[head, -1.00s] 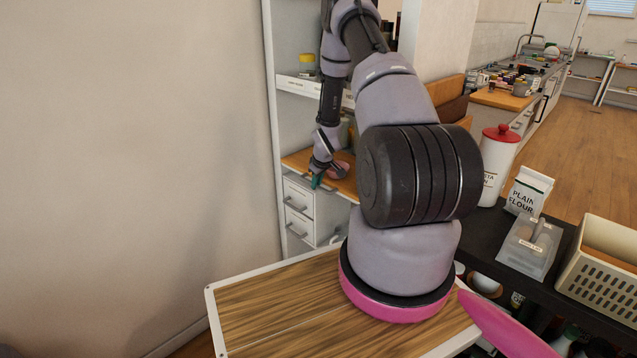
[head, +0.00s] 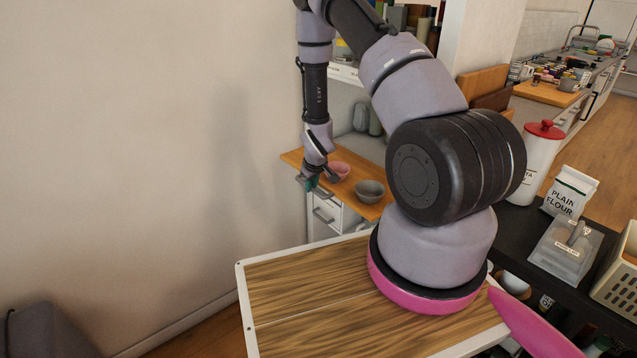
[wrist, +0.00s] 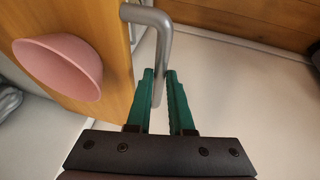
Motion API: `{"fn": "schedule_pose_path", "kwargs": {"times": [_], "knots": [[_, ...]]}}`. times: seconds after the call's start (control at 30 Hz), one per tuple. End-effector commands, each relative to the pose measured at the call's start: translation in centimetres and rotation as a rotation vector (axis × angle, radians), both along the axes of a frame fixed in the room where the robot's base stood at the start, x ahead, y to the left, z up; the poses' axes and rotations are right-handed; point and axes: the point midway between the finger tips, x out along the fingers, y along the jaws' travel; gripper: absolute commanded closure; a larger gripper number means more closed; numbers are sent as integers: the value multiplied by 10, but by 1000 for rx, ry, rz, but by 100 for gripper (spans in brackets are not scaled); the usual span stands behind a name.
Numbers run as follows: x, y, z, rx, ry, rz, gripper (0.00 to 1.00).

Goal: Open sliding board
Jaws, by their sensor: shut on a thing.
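The sliding board (head: 345,193) is an orange-brown wooden board that sticks out from the white shelf unit above its drawers. It also shows at the left of the wrist view (wrist: 117,60). A grey metal handle (wrist: 165,42) is bent out from the board's edge. My gripper (wrist: 158,78) has its green fingers on both sides of the handle's bar, shut on it. In the head view my gripper (head: 313,184) is at the board's near left edge, and the handle is mostly hidden there.
A pink bowl (head: 339,171) and a grey bowl (head: 370,191) stand on the board. White drawers (head: 325,216) are below it. A bare wall is on the left. A dark counter with a white canister (head: 535,165) and a flour bag (head: 569,191) is on the right.

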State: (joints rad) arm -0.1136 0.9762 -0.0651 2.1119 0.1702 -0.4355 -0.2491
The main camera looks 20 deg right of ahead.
Motion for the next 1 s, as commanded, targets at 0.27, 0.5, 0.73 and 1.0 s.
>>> {"fn": "schedule_pose_path", "kwargs": {"times": [0.27,0.5,0.73,1.0], "knots": [[-1,2,0,0,1,-1,100],[-1,2,0,0,1,-1,50],[-1,2,0,0,0,0,50],[-11,3,24,1,-2,0,50]]}}
